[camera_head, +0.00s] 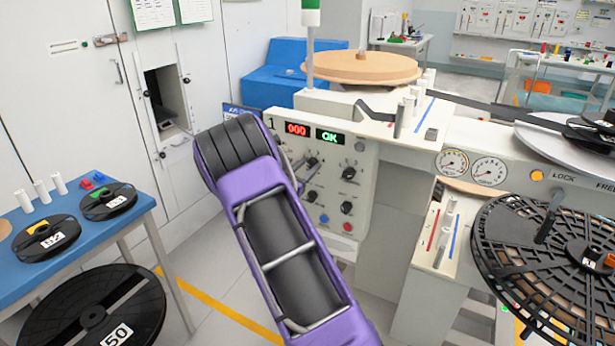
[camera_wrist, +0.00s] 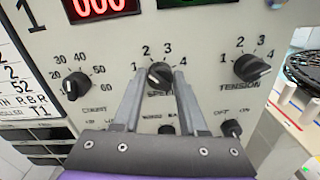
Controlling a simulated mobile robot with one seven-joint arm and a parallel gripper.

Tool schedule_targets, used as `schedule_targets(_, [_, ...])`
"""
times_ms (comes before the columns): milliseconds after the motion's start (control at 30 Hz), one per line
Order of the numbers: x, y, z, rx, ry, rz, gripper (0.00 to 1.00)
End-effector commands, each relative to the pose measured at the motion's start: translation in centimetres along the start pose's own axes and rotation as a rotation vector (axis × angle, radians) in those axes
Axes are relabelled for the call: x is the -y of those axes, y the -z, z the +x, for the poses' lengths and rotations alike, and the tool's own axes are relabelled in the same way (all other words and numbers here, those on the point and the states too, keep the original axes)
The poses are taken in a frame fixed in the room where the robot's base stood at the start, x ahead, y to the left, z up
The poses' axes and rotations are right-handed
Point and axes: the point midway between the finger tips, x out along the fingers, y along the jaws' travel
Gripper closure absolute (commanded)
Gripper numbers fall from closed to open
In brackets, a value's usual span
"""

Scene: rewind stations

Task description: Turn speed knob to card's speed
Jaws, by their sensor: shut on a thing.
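The speed knob (camera_wrist: 159,76) is a dark round knob on the pale control panel (camera_wrist: 110,45), above the word SPEED. A scale of 1 to 4 runs around it. My gripper (camera_wrist: 158,80) has one finger on each side of the knob and is shut on it. The knob's white mark is partly hidden, so its exact setting cannot be told. A white card (camera_wrist: 15,85) with printed lines is cut off at the left edge; its speed line cannot be made out. In the head view my purple arm reaches the panel (camera_head: 362,190), and my gripper (camera_head: 297,172) is partly hidden.
A tension knob (camera_wrist: 251,67) sits to the right and another knob (camera_wrist: 75,86) to the left. A red display (camera_head: 297,129) and a green OK display (camera_head: 328,136) are above. A blue table (camera_head: 85,240) with reels stands at left.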

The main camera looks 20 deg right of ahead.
Motion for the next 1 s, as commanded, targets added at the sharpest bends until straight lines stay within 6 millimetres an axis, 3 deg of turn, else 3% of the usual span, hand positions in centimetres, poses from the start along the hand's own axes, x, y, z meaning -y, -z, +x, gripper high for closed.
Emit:
schedule_targets(500, [0.16,0.2,-0.02,-0.001,0.001,0.315,1.0])
schedule_targets(1000, [0.17,0.11,-0.02,-0.002,0.002,0.361,1.0])
